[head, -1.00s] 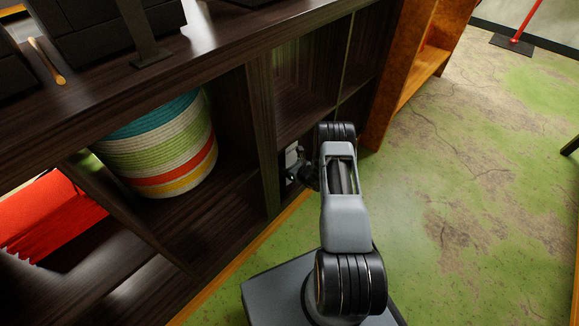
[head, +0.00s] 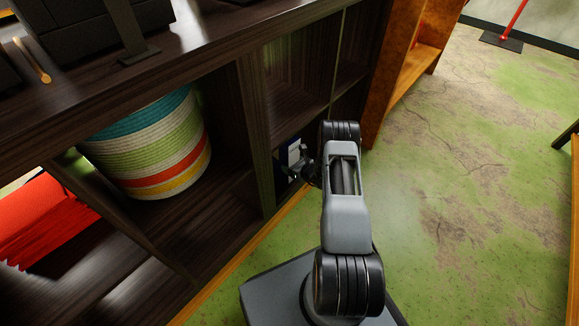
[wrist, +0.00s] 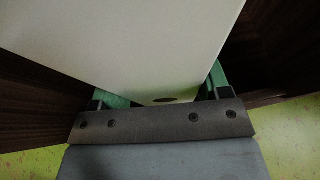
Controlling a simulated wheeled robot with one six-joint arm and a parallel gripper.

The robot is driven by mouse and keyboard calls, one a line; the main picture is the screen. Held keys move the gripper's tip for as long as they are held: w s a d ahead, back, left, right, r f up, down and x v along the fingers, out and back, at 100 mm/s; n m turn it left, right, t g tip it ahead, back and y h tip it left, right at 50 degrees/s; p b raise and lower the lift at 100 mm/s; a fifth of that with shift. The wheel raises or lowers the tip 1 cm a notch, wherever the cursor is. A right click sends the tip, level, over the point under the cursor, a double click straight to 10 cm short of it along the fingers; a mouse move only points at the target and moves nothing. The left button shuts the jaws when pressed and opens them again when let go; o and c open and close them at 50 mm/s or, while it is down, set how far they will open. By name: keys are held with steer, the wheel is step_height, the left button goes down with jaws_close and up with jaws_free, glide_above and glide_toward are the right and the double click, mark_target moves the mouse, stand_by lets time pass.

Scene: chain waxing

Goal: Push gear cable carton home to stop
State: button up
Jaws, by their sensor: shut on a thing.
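The gear cable carton shows as a small white and blue patch (head: 294,152) in the head view, at a lower right compartment of the dark shelf unit. In the wrist view its broad pale face (wrist: 125,45) fills the middle, with a dark oval mark near its close edge. My gripper (head: 303,170) is at the mouth of that compartment. Its green fingers lie along both sides of the carton, shut on it. The carton's far end and any stop are hidden.
Dark shelf walls (wrist: 275,60) stand on both sides of the carton. A striped basket (head: 155,145) and red folded cloth (head: 42,220) fill compartments to the left. An orange wooden shelf (head: 400,70) stands to the right. Green floor (head: 470,190) is open on the right.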

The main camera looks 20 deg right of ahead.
steer(key=o, duration=1.5)
steer(key=shift+o, duration=0.2)
steer(key=shift+d, duration=0.1)
steer(key=p+v, duration=0.4)
steer(key=v, duration=0.9)
steer(key=shift+s+r+p, duration=0.2)
steer(key=shift+s+p, duration=0.1)
steer(key=shift+s, duration=0.05)
steer(key=shift+d, duration=0.1)
